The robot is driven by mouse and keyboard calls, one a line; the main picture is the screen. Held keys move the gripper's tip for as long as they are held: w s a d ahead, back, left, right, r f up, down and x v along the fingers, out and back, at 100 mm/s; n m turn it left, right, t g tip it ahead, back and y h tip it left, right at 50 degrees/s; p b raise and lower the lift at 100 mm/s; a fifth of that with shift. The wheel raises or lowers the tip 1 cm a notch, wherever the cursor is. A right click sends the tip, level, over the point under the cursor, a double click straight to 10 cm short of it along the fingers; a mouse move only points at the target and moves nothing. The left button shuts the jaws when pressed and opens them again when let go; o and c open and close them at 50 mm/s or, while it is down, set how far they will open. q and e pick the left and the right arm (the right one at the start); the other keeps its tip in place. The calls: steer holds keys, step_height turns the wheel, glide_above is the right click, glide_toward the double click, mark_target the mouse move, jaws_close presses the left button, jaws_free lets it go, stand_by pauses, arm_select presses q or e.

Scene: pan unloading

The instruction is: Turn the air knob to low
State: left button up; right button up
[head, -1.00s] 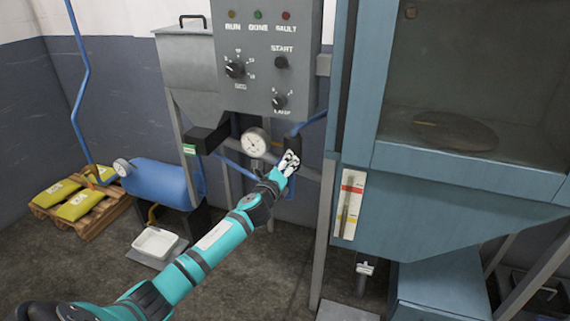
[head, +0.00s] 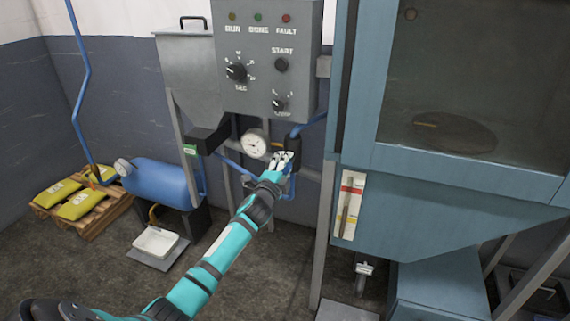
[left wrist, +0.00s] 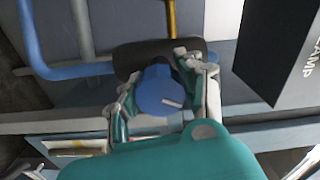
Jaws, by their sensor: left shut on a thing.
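The air knob (left wrist: 160,92) is a round blue knob with a white pointer mark in the left wrist view. It sits on a dark block (left wrist: 135,55), which also shows in the head view (head: 294,146) below the control panel. My left gripper (left wrist: 160,85) has a finger on each side of the knob and is shut on it. In the head view my left gripper (head: 282,160) is at the front of the dark block and hides the knob. The white pointer points to the lower right in the wrist view. My right gripper is not in view.
A pressure gauge (head: 255,143) is just left of the gripper. The control panel (head: 265,75) with knobs and lamps is above. A blue cabinet (head: 450,190) stands close on the right. A blue tank (head: 160,180) and a pallet (head: 85,215) with yellow bags are at the left.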

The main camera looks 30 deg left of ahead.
arm_select(q)
steer(key=n+p, duration=0.1)
steer(key=n, duration=0.4)
steer(key=shift+f+n, duration=0.1)
steer(key=shift+n, duration=0.3)
stand_by(0.4)
steer(key=o, duration=1.2)
steer(key=shift+o, duration=0.2)
steer(key=shift+s, duration=0.15)
steer(key=v, duration=1.1)
steer(key=shift+s, duration=0.4)
